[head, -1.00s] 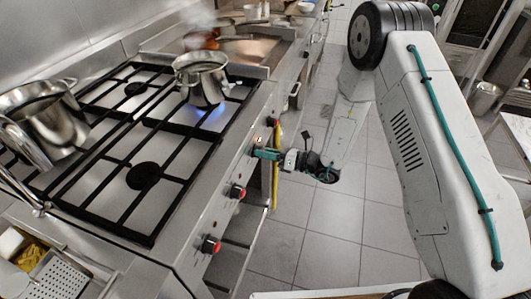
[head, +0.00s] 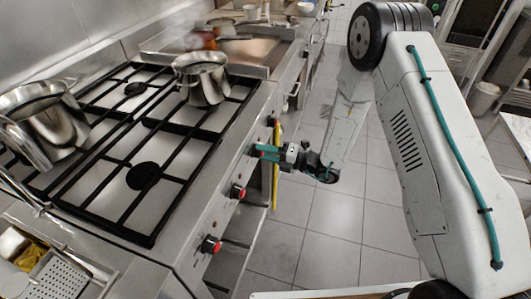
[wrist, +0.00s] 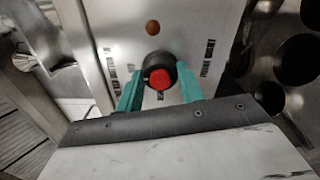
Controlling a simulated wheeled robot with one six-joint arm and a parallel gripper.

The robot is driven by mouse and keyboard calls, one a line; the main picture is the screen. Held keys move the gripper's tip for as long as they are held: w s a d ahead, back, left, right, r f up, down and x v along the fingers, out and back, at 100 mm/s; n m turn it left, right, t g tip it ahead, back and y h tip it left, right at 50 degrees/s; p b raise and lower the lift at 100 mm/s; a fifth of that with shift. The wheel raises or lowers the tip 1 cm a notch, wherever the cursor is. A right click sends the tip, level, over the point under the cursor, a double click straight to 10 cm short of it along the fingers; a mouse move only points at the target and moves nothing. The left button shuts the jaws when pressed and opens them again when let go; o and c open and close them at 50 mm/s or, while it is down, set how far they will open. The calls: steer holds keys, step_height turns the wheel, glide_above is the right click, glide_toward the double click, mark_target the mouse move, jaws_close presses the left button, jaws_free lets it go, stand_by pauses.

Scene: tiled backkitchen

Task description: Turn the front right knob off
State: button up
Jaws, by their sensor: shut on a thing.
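The knob (wrist: 160,74) is black with a red centre and sits on the steel front panel, between my green fingertips in the wrist view. My gripper (wrist: 159,90) is shut on it; in the head view my gripper (head: 264,152) reaches the panel from the right and hides this knob. No flame shows under the steel pot (head: 202,82) on the far right burner.
Two other red-centred knobs, a middle one (head: 237,191) and a nearer one (head: 211,245), sit along the stove front. A larger steel pot (head: 45,125) stands at left. Tiled floor (head: 330,210) is open at right.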

steer(key=shift+m, duration=0.3)
steer(key=o, duration=1)
steer(key=shift+d, duration=0.1)
steer(key=v, duration=0.7)
steer(key=shift+s+d, duration=0.1)
steer(key=shift+d, duration=0.2)
